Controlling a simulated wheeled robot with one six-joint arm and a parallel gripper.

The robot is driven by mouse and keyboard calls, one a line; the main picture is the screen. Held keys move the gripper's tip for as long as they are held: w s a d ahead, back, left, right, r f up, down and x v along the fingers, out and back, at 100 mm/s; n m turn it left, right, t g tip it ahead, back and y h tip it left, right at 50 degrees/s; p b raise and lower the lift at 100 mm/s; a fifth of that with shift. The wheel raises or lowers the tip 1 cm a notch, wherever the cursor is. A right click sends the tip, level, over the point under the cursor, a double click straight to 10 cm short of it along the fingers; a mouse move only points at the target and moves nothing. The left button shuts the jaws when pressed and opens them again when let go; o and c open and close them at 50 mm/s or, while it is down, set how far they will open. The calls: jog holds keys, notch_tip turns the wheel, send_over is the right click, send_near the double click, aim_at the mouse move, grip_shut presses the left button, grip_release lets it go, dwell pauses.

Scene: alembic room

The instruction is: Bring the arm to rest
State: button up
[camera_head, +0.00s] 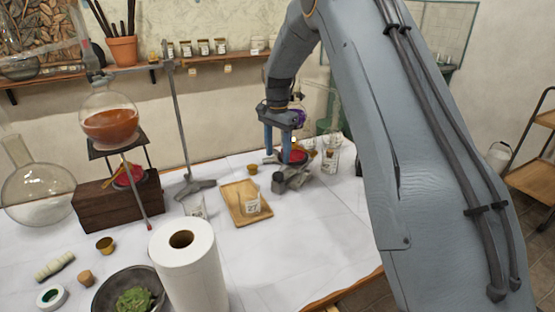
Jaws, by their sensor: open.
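My arm reaches in from the right of the head view, bends at the top and points down over the far part of the white table (285,240). My gripper (278,150) hangs at the end with its two blue-grey fingers apart. It is over a cluster with a red dish (293,157) and a grey metal piece (290,180). I see nothing held between the fingers. Whether the fingertips touch the things around them I cannot tell.
A wooden tray (238,218) lies left of my gripper. A metal stand (180,120), a flask of orange liquid (109,118) and a clear flask (38,185) stand further left. A paper roll (190,265) and a dark bowl (105,292) are in front. The table's front right is clear.

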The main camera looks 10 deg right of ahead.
jog(key=s+n, duration=1.1)
jog(key=s, duration=2.6)
jog(key=shift+f+t, duration=0.15)
jog(key=shift+t, duration=0.15)
jog(key=shift+w+a, duration=0.1)
